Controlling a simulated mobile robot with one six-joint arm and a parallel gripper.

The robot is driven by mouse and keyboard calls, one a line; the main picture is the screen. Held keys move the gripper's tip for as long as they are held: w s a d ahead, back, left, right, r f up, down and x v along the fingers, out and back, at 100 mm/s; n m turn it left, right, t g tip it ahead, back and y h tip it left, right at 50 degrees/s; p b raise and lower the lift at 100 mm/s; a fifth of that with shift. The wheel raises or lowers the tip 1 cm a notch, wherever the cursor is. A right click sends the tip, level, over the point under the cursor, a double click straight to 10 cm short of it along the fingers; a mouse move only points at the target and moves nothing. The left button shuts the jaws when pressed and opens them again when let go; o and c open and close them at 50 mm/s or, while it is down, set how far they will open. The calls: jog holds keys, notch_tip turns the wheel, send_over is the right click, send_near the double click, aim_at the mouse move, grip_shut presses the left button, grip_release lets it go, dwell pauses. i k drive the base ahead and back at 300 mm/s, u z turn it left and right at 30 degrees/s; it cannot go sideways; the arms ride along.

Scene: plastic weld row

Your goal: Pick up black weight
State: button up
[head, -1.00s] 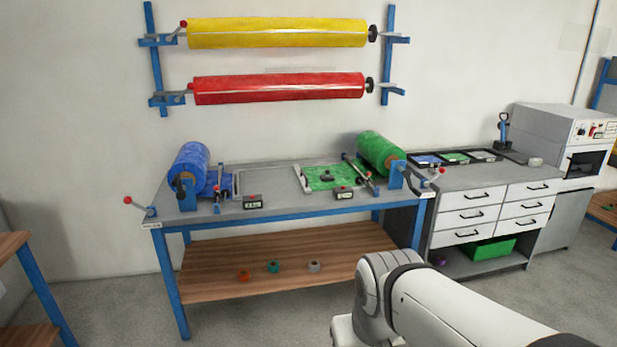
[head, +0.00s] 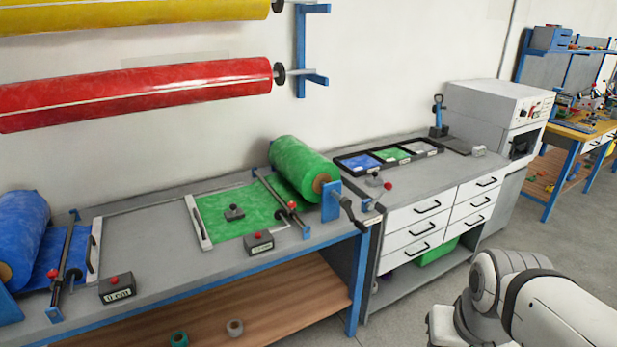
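A small dark weight with a knob (head: 234,213) rests on the green plastic sheet (head: 220,228) on the grey workbench, left of the green roll. It looks dark grey to black. My arm shows at the lower right of the head view, in front of the drawer unit and well apart from the weight. My gripper's fingers are not visible in this view.
The green roll (head: 298,168), its crank and a cutting bar stand right of the weight. The blue roll (head: 22,240) is at left. Trays (head: 388,156) lie on the drawer unit.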

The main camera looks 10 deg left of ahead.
aim_at(235, 213)
jog(key=u, duration=0.15)
jog(key=i, duration=1.7)
jog(key=u, duration=1.05)
jog(key=i, duration=0.3)
jog(key=u, duration=0.05)
jog(key=k, duration=0.7)
jog(key=u, duration=0.2)
jog(key=i, duration=0.7)
jog(key=z, duration=0.05)
